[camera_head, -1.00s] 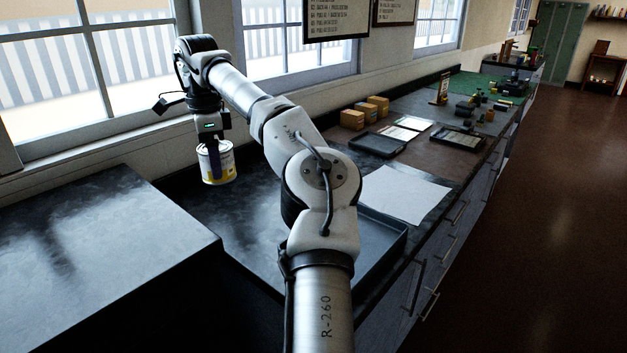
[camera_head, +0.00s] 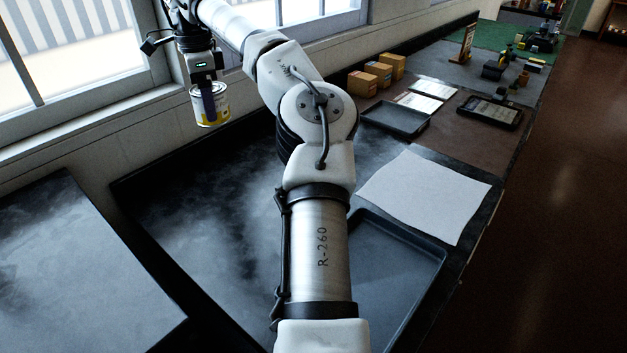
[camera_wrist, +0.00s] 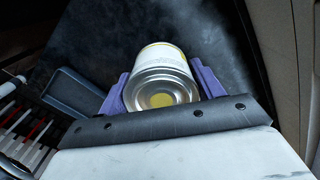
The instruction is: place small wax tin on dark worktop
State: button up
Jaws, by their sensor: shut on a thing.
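The small wax tin (camera_head: 212,105) is white and yellow with a metal rim. My gripper (camera_head: 209,100) is shut on it and holds it upright in the air near the window wall, at the upper left of the head view. In the wrist view the tin (camera_wrist: 163,78) sits between the two purple fingers of my gripper (camera_wrist: 160,90), its silver end with a yellow spot facing the camera. The dark worktop (camera_head: 240,200) lies below the tin, its surface mottled and mostly bare. My arm hides part of its middle.
A dark tray (camera_head: 405,262) and a white sheet (camera_head: 425,194) lie on the right of the worktop. Further back are a smaller tray (camera_head: 396,119) and cardboard boxes (camera_head: 377,73). A gap separates another dark surface (camera_head: 70,270) at left. The worktop's left part is clear.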

jog(key=shift+w, duration=0.1)
notch_tip(320, 180, down, 20)
jog(key=p, duration=0.3)
jog(key=shift+r, duration=0.1)
jog(key=o, duration=1.2)
notch_tip(320, 180, up, 12)
jog(key=b, duration=0.2)
